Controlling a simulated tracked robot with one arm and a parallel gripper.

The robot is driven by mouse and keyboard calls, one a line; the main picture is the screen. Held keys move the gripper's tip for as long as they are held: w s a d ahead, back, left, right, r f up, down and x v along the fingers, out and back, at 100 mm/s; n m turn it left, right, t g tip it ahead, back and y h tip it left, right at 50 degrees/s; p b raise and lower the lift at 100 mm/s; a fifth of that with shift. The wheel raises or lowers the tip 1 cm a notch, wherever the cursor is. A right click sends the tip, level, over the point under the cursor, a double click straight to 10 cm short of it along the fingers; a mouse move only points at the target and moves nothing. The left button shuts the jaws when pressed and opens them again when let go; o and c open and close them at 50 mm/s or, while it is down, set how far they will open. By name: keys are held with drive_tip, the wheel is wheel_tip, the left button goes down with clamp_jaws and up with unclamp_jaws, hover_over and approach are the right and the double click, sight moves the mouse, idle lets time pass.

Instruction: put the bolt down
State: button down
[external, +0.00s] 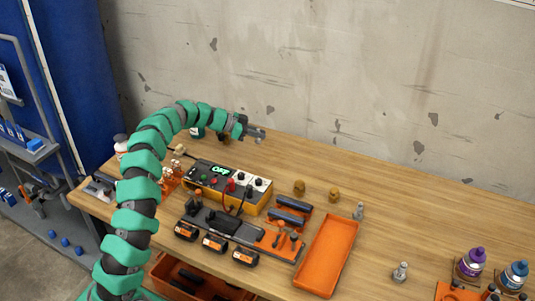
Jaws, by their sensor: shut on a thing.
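My gripper (258,134) is at the end of my green, segmented arm, above the back part of the wooden bench, behind the yellow-and-black meter box. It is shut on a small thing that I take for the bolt. The bolt is too small and too close in grey to the jaws to make out apart from them. The gripper points to the right, clear of the bench top.
The meter box (228,186) stands below the gripper. An orange tray (327,255) lies right of tools and battery packs (214,243). Small grey fittings (400,272) and two brown pieces (299,187) stand on the wooden bench (385,230).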

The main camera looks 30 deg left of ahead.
drive_tip(key=shift+f+b, duration=0.6)
drive_tip(key=shift+f, duration=2.85)
drive_tip(key=c, duration=1.5)
unclamp_jaws()
drive_tip(key=shift+o, duration=0.2)
drive_tip(key=shift+s+a+r, duration=0.1)
drive_tip(key=shift+a+r, duration=0.1)
drive_tip(key=p+v, duration=0.2)
drive_tip(key=v, duration=0.9)
drive_tip(key=shift+s+a, duration=0.1)
drive_tip(key=shift+a, duration=0.15)
